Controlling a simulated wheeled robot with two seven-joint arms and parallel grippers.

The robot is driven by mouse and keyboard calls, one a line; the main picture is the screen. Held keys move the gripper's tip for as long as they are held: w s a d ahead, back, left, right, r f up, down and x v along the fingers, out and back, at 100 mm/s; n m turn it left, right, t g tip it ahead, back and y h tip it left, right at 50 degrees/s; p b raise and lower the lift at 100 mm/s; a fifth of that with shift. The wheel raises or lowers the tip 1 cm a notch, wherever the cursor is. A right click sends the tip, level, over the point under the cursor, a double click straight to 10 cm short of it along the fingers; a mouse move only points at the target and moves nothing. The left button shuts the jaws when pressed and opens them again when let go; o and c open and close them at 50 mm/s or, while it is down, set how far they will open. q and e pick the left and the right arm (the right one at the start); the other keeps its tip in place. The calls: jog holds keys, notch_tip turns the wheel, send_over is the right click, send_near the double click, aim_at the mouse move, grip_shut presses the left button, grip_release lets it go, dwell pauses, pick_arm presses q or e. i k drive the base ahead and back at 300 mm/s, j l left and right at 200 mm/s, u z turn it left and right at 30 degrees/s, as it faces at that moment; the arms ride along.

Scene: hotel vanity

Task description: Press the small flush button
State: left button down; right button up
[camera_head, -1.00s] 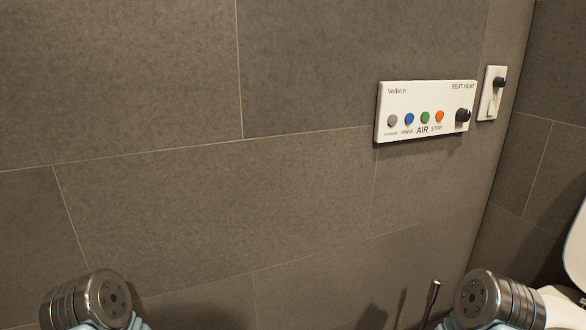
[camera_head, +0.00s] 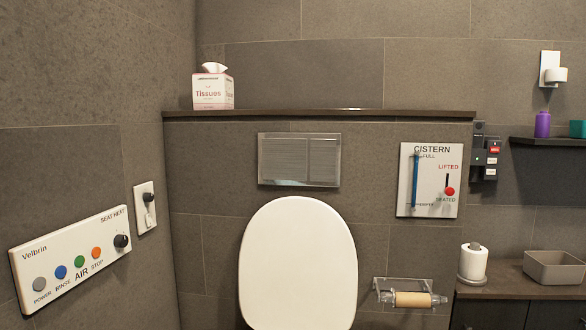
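The flush plate (camera_head: 299,160) is a silver rectangle on the back wall above the raised white toilet lid (camera_head: 298,262). It is split by a vertical line into a wider left part and a narrower right part, the small flush button (camera_head: 323,160). Neither part shows a clear label. Neither of my grippers is in view.
A control panel (camera_head: 72,259) and a wall switch (camera_head: 146,208) are on the left wall. A tissue box (camera_head: 212,92) stands on the ledge (camera_head: 370,114) above the plate. Right are a cistern gauge board (camera_head: 429,181), a paper roll holder (camera_head: 408,286) and a counter (camera_head: 515,284).

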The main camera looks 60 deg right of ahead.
aim_at(322, 164)
jog(key=z, duration=2.25)
